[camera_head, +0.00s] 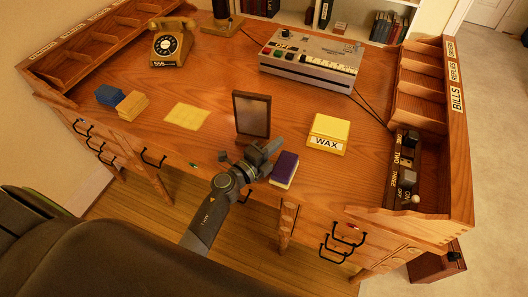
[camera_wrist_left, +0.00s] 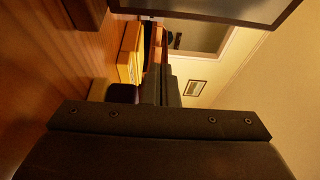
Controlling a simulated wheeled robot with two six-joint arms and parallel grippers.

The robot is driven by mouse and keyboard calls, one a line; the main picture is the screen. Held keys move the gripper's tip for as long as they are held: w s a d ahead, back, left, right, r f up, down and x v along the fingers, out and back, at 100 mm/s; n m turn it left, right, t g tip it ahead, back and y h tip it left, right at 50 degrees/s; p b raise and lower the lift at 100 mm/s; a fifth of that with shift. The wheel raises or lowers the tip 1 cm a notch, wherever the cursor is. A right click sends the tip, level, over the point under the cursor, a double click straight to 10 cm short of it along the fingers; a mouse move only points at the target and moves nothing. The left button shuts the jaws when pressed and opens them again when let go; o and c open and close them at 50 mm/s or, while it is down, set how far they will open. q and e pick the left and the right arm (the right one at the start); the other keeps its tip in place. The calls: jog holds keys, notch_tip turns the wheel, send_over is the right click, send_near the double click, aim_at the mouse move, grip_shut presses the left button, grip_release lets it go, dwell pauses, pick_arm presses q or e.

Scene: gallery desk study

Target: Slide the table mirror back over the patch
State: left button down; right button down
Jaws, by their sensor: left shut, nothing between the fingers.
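The table mirror (camera_head: 252,114) stands upright on the desk near its front edge, a dark-framed panel on a wooden base. Part of its dark frame also shows at the top of the left wrist view (camera_wrist_left: 262,14). The patch (camera_head: 187,115) is a pale yellow square on the desktop, to the left of the mirror and apart from it. My left gripper (camera_head: 270,150) is shut and empty, just in front of the mirror's base at the desk's front edge. I cannot tell whether it touches the mirror. My right gripper is not in view.
A purple book (camera_head: 284,169) lies right of my left gripper, with the yellow WAX box (camera_head: 329,133) behind it. Yellow blocks (camera_head: 132,105) and blue blocks (camera_head: 109,95) are at left. A telephone (camera_head: 171,45) and a grey machine (camera_head: 310,60) stand behind. Desktop between patch and mirror is clear.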

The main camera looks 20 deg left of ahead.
aim_at(238, 124)
pick_arm(q)
jog(key=x, duration=0.3)
jog(key=shift+w+a, duration=0.1)
jog(key=shift+w, duration=0.05)
jog(key=a, duration=0.2)
jog(key=shift+a, duration=0.95)
jog(key=a+b, duration=0.1)
jog(key=a, duration=0.4)
jog(key=a+b, duration=0.1)
jog(key=a, duration=0.4)
jog(key=shift+w+a+f+b, duration=0.1)
jog(key=shift+a+f+b, duration=0.15)
jog(key=shift+a+b, duration=0.15)
jog(key=a+b, duration=0.2)
jog(key=a, duration=0.3)
jog(key=a+b, duration=0.3)
jog(key=a, duration=0.2)
jog(key=a+b, duration=0.2)
jog(key=a, duration=0.3)
jog(key=shift+w, duration=0.3)
jog(key=shift+a+r, duration=0.25)
jog(key=shift+a, duration=0.1)
